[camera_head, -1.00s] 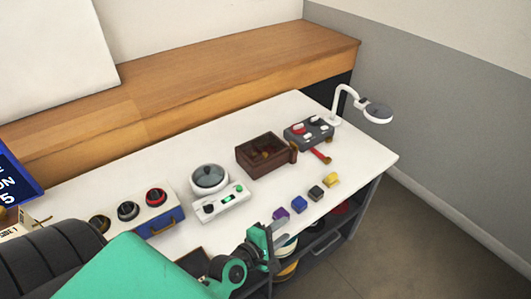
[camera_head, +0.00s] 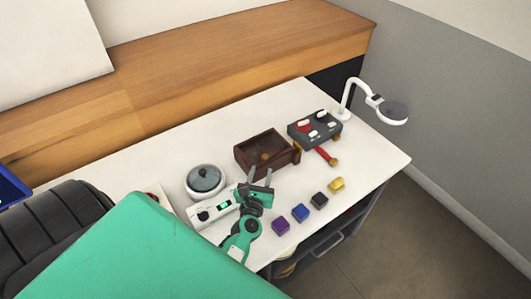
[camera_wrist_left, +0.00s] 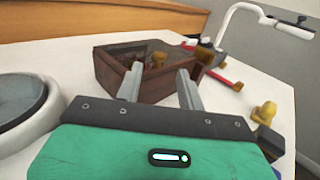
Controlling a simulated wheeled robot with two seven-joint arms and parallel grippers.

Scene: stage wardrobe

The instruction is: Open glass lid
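A brown box (camera_head: 282,162) stands mid-table; its top looks dark and glassy, with something gold-coloured inside. In the left wrist view the box (camera_wrist_left: 150,88) is straight ahead, beyond the fingers. A round white device with a dark glass-like lid (camera_head: 205,178) and a small knob stands to its left; part of it shows at the left wrist view's left edge (camera_wrist_left: 20,98). My left gripper (camera_head: 259,175) is in front of the box and right of the round device. Its two fingers are apart with nothing between them. My right gripper is not in view.
A grey control panel (camera_head: 314,130) and a white lamp (camera_head: 350,92) stand right of the box, with a red-handled item (camera_head: 326,156) near. Several small coloured blocks, one purple (camera_head: 281,226), line the front edge.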

